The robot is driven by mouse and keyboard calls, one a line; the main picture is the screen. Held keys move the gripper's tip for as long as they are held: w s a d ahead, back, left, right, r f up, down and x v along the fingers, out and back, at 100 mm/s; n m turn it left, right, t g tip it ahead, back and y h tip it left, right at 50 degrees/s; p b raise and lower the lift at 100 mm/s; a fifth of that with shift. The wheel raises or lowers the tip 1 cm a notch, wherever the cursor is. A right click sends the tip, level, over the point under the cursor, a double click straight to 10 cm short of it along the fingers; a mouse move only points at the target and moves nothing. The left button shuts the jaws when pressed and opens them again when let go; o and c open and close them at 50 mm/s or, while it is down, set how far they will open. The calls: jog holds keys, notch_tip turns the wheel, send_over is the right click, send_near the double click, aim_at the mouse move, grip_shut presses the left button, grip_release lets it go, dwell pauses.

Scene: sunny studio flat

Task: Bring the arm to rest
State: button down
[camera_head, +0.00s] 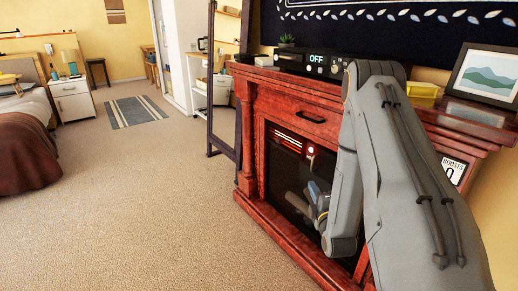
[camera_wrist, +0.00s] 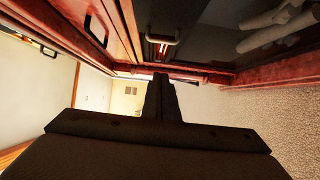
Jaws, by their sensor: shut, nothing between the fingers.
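My arm (camera_head: 375,160) reaches up and over at the right of the head view, then bends down in front of the red wooden fireplace cabinet (camera_head: 245,140). My gripper (camera_wrist: 162,80) shows in the wrist view as dark fingers pressed together, shut and empty. In the head view I cannot make out the fingertips. The wrist view is tilted, with the red cabinet front (camera_wrist: 120,30) and its dark glass (camera_wrist: 215,30) filling the top. The fingers point toward the cabinet; I cannot tell the exact gap.
On the cabinet top stand a black box reading OFF (camera_head: 314,63), a small plant (camera_head: 287,41), a yellow box (camera_head: 424,94) and a framed picture (camera_head: 487,76). A dark upright frame (camera_head: 211,90) stands beside the cabinet. The carpet (camera_head: 130,210) at left is clear.

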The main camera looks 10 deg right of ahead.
jog(key=s+a+r+m+g+y, duration=0.2)
jog(key=a+r+m+g, duration=0.55)
jog(key=a, duration=0.55)
jog(key=s+a+r+m+g, duration=0.2)
jog(key=s+a+r+g, duration=0.15)
jog(key=s, duration=0.65)
jog(key=s+a+r+m+g+y, duration=0.1)
jog(key=s+a+r+m+g, duration=0.25)
jog(key=s, duration=0.75)
jog(key=s+a+r+m+g, duration=0.25)
jog(key=s+a+r, duration=0.2)
jog(key=s, duration=0.55)
jog(key=d+r+p, duration=0.5)
jog(key=d+p, duration=0.1)
jog(key=p, duration=0.7)
jog(key=shift+s+r+m+g, duration=0.15)
jog(key=shift+r+m+g, duration=0.15)
jog(key=shift+r+m, duration=0.05)
